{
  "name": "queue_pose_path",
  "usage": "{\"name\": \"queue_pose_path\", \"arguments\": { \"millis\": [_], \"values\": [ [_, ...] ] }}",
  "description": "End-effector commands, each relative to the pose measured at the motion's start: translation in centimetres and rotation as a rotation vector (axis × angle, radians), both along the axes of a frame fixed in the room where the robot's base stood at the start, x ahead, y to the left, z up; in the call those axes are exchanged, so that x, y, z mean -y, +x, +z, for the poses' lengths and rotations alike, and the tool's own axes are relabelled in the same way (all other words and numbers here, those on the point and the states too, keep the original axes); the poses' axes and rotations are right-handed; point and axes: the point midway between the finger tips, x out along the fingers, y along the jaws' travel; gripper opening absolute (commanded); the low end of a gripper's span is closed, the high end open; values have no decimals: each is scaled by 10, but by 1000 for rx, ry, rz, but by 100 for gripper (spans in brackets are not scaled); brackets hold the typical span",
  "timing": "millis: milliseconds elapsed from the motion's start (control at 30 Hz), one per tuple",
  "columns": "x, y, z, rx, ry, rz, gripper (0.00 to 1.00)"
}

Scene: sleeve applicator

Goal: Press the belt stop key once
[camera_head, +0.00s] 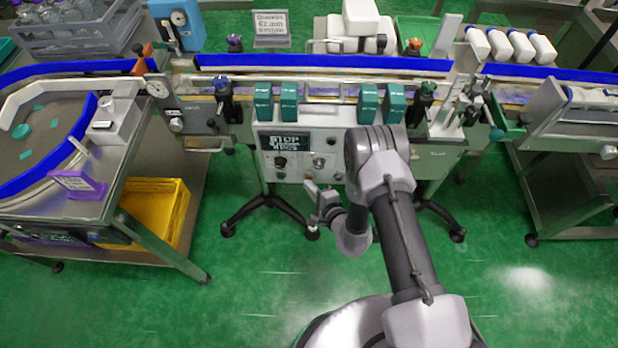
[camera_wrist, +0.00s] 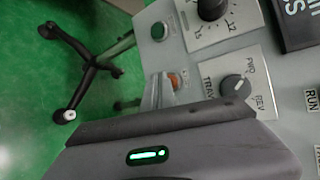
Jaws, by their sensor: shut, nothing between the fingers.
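The control panel (camera_head: 300,153) is on the front of the belt machine, and its grey face (camera_wrist: 285,75) fills the right of the wrist view. A small orange-red key (camera_wrist: 174,81) shows beside my fingertips; its label cannot be read, so I cannot tell if it is the belt stop key. A green round button (camera_wrist: 158,31) sits near the panel edge. My gripper (camera_head: 314,190) is low in front of the panel. In the wrist view its fingers (camera_wrist: 160,92) are shut and empty, close to the orange-red key; contact cannot be told. My gripper body hides part of the panel.
A dial marked FWD and REV (camera_wrist: 235,86) and a numbered knob (camera_wrist: 211,8) are near the fingers. A dark sign (camera_head: 285,141) is on the panel. A yellow bin (camera_head: 155,205) stands left. Green floor is open below the panel, apart from dark stand legs (camera_head: 268,202).

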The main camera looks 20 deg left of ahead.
Motion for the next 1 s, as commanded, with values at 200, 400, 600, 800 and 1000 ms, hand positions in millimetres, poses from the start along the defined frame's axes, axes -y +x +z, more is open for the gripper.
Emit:
{"name": "queue_pose_path", "arguments": {
  "millis": [200,400,600,800,1000],
  "values": [
    [3,-11,0,-1,-1,0,0],
    [3,-11,0,-1,-1,0,0],
    [5,-23,1,-2,0,2,0],
    [10,-43,1,-2,-2,2,0],
    [14,-58,1,-1,-1,0,0]
  ]
}}
